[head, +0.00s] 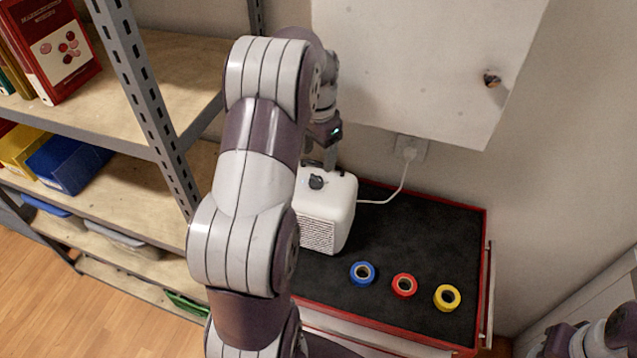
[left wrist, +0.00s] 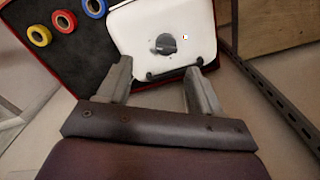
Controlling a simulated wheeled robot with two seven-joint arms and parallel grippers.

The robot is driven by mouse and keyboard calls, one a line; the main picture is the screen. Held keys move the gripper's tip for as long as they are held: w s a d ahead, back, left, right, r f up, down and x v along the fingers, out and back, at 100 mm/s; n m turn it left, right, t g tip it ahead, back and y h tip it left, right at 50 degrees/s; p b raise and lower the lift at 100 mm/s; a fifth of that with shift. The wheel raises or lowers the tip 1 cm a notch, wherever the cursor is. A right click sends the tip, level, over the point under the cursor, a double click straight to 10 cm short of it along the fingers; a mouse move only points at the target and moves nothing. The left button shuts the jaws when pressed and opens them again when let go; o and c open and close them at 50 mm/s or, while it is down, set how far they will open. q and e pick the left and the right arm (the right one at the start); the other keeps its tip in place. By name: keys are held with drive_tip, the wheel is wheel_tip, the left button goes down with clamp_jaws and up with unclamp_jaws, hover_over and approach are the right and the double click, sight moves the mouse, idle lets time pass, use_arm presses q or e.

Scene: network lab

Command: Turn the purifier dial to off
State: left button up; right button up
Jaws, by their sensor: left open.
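The purifier (head: 330,215) is a white box with a grille on its side, standing on the black top of a red-edged cart. Its black dial (head: 316,182) is on the top face. The dial also shows in the left wrist view (left wrist: 166,44), with small marks beside it too fine to read. A dark handle (left wrist: 174,72) runs along the purifier's edge nearest my gripper. My left gripper (left wrist: 158,72) is open and empty, its fingertips by that edge, short of the dial. In the head view my arm hides part of the purifier and most of the gripper.
Blue (head: 362,273), red (head: 404,285) and yellow (head: 447,298) tape rolls lie on the cart top (head: 420,235). A white cord runs to a wall socket (head: 410,149). A white wall panel (head: 420,60) is behind. A metal shelf (head: 150,90) stands left.

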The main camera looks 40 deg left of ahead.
sight(316, 177)
use_arm(q)
drive_tip(key=shift+w+f+p, duration=0.2)
drive_tip(key=shift+f+p, duration=0.95)
drive_tip(key=shift+f, duration=0.1)
drive_tip(key=f, duration=0.1)
drive_tip(key=a+f+p, duration=0.1)
drive_tip(key=f, duration=0.3)
drive_tip(key=shift+w+a+f+p, duration=0.2)
drive_tip(key=shift+a+p, duration=0.1)
drive_tip(key=shift+a, duration=0.1)
drive_tip(key=shift+s+d+f, duration=0.1)
drive_tip(key=shift+f, duration=0.2)
drive_tip(key=shift+s+d+f, duration=0.1)
drive_tip(key=shift+s+d, duration=0.05)
drive_tip(key=shift+d, duration=0.3)
drive_tip(key=shift+a+f, duration=0.1)
drive_tip(key=shift+w+a, duration=0.15)
drive_tip(key=shift+w, duration=0.05)
drive_tip(key=c, duration=0.9)
drive_tip(key=shift+c, duration=0.8)
use_arm(e)
drive_tip(key=shift+w+a+r, duration=0.15)
drive_tip(key=shift+a+r, duration=0.15)
drive_tip(key=shift+r, duration=0.3)
drive_tip(key=shift+w+a+r, duration=0.1)
drive_tip(key=shift+a+r, duration=0.2)
drive_tip(key=shift+r, duration=0.3)
